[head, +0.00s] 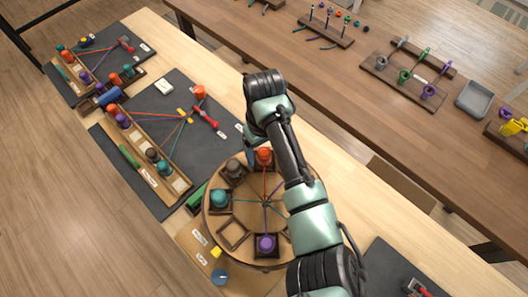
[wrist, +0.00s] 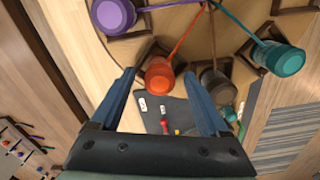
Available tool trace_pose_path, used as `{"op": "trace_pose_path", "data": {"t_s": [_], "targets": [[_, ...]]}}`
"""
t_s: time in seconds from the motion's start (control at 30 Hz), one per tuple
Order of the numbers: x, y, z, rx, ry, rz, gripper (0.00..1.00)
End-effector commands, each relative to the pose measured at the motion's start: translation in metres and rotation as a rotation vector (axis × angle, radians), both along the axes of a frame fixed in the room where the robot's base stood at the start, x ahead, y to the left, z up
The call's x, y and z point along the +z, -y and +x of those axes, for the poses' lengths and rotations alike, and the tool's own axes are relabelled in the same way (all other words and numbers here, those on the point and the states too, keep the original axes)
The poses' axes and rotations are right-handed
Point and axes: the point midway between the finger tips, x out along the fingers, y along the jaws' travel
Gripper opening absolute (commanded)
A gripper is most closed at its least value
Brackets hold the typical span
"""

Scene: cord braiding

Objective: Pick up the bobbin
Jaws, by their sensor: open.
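A round wooden braiding disc (head: 212,222) carries bobbins in square holders, with cords running to its centre. An orange bobbin (head: 264,155) is at its far edge. A brown bobbin (head: 235,168), a teal bobbin (head: 219,198) and a purple bobbin (head: 266,243) are also on it. In the wrist view my gripper (wrist: 158,77) is open, its blue fingers on either side of the orange bobbin (wrist: 159,80) in the picture. I cannot tell whether they touch it. The brown bobbin (wrist: 215,88) is just right of the right finger. My arm hides part of the disc in the head view.
An empty square holder (head: 233,233) is on the disc's near left. A dark mat (head: 150,97) with a wooden rack (head: 171,178) of bobbins lies to the left. A second brown table (head: 340,90) with racks and a grey tray (head: 475,100) stands at the right.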

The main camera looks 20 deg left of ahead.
Motion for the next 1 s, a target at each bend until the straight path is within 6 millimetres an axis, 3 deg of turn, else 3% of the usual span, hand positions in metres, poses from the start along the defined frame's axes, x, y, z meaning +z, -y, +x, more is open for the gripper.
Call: {"op": "trace_pose_path", "data": {"t_s": [0.33, 0.77, 1.0], "targets": [[-0.0092, 0.0002, -0.0001, 0.0, 0.001, 0.0, 0.77], [-0.0087, 0.0001, 0.0, 0.0, 0.001, 0.0, 0.0], [-0.0084, 0.0001, 0.0002, 0.0, 0.001, 0.0, 0.0]]}}
